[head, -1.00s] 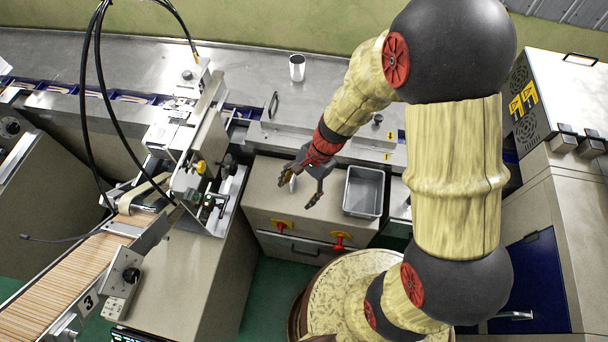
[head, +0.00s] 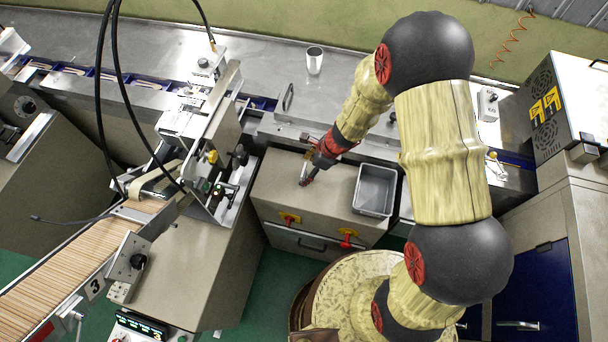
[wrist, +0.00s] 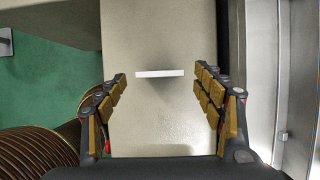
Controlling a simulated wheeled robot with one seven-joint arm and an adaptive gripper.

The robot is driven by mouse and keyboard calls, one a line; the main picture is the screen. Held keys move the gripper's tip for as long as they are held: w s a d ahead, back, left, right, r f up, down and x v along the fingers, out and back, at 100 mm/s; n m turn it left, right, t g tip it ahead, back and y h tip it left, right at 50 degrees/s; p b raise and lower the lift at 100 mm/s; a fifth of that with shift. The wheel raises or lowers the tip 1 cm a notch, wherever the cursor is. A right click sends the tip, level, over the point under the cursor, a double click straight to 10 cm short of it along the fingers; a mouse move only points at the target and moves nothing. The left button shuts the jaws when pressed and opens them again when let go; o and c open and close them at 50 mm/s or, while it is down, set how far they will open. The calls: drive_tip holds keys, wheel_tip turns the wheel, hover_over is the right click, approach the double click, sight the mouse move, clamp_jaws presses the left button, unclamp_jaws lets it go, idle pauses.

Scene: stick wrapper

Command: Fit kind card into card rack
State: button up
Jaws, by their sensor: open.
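A thin white piece, seen edge-on and probably the kind card (wrist: 148,74), is on the beige cabinet top in the wrist view. My gripper (wrist: 160,76) is open, with one finger on each side of it and a gap on both sides. In the head view my gripper (head: 306,178) points down over the cabinet top, left of a grey bin, and mostly hides the white piece. I cannot make out the card rack for certain in either view.
The grey open bin (head: 375,190) sits at the right of the beige cabinet top (head: 275,190). A machine (head: 205,140) with a stick conveyor (head: 75,258) stands at left. A metal cup (head: 314,60) is on the back counter.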

sight(305, 171)
drive_tip(key=shift+x, duration=1.55)
drive_tip(key=shift+a, duration=0.1)
drive_tip(key=shift+r, duration=0.1)
drive_tip(key=shift+c, duration=1.2)
drive_tip(key=c, duration=1.1)
drive_tip(key=shift+o, duration=0.2)
drive_tip(key=shift+w, duration=0.1)
